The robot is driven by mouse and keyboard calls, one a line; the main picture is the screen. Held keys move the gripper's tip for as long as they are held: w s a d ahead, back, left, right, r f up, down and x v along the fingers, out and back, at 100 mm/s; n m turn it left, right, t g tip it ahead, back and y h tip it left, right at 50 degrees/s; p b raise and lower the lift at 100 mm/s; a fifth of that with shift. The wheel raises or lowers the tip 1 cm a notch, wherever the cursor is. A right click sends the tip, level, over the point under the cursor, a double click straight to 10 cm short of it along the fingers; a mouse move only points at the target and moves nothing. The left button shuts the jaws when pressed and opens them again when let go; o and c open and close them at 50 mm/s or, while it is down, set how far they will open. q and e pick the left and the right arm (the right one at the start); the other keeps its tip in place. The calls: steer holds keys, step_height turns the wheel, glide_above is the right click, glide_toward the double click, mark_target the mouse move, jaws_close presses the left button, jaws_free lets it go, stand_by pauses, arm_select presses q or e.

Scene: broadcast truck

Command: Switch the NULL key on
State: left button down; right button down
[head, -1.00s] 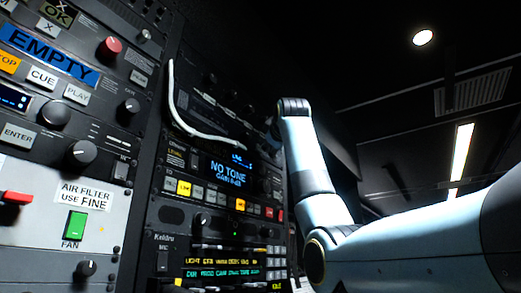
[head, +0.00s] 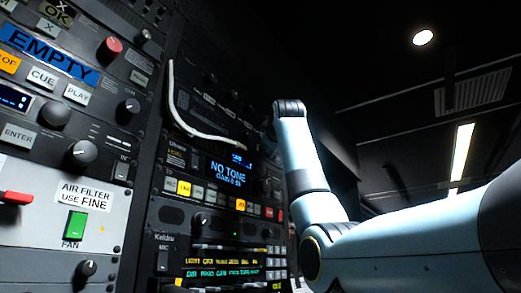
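The audio unit's display (head: 229,172) reads NO TONE with a gain line below it. Under it runs a row of small keys: a lit yellow key (head: 184,188), grey keys (head: 211,195), an orange key (head: 240,205) and a red key (head: 270,212). Their labels are too small to read, so I cannot tell which key is NULL. My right arm comes in from the right and bends upward beside the rack. Its gripper cannot be made out past the dark wrist end. My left gripper is not in the view.
A white cable (head: 190,125) hangs across the rack above the display. At the left a panel holds a green FAN switch (head: 74,226), a red lever (head: 16,197) and several knobs. A Keldru unit (head: 163,238) sits below the keys. Space at the upper right is open.

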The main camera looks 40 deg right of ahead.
stand_by(0.6)
steer(key=shift+s+d+b, duration=0.2)
steer(key=shift+s+b, duration=0.2)
steer(key=shift+s, duration=0.25)
steer(key=s+b, duration=0.1)
steer(key=s, duration=0.1)
steer(key=s+d+b, duration=0.1)
steer(key=s, duration=0.1)
steer(key=shift+s+d, duration=0.15)
steer(key=shift+s, duration=0.25)
stand_by(0.7)
